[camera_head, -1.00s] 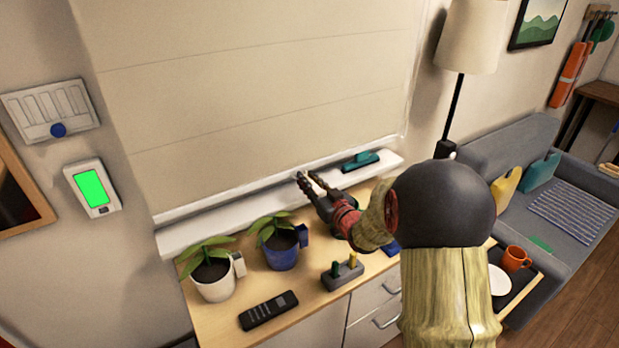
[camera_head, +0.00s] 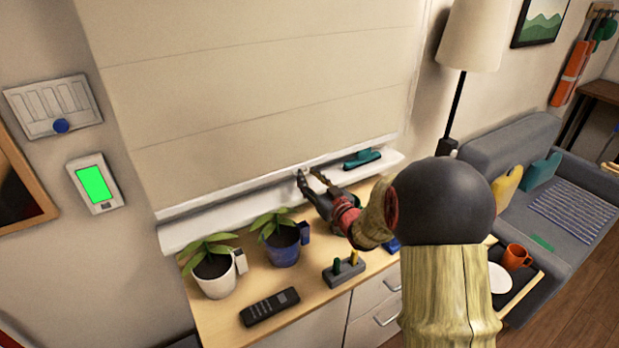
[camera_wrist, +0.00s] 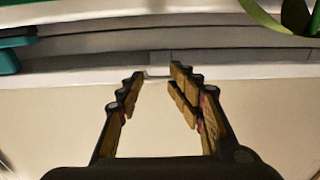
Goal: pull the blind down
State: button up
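The cream blind (camera_head: 260,85) hangs over the window with faint horizontal seams. Its white bottom bar (camera_head: 235,194) sits low, just above the white sill (camera_head: 190,236); I cannot tell whether they touch. My gripper (camera_head: 309,174) is at the bar's middle, coming from the lower right. In the wrist view, my gripper (camera_wrist: 157,72) is open, its two fingertips apart. A small pale tab (camera_wrist: 157,72) on the bar (camera_wrist: 80,75) shows between the fingertips, with no clear contact. The blind's fabric (camera_wrist: 60,130) fills the lower part of that view.
A teal object (camera_head: 362,159) lies on the sill right of my gripper. Below stand a white-potted plant (camera_head: 217,276), a blue-potted plant (camera_head: 283,250), a grey holder (camera_head: 343,272) and a black remote (camera_head: 270,307) on the wooden cabinet. A floor lamp (camera_head: 470,35) stands to the right.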

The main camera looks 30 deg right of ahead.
jog(key=shift+s+a+f, duration=0.1)
jog(key=shift+s+f, duration=0.05)
jog(key=shift+f, duration=0.3)
jog(key=shift+s+a+f, duration=0.1)
jog(key=shift+f, duration=0.3)
jog(key=s+r, duration=0.1)
jog(key=s, duration=1)
jog(key=shift+s+d+r, duration=0.25)
jog(key=shift+d, duration=0.1)
jog(key=shift+w+r, duration=0.1)
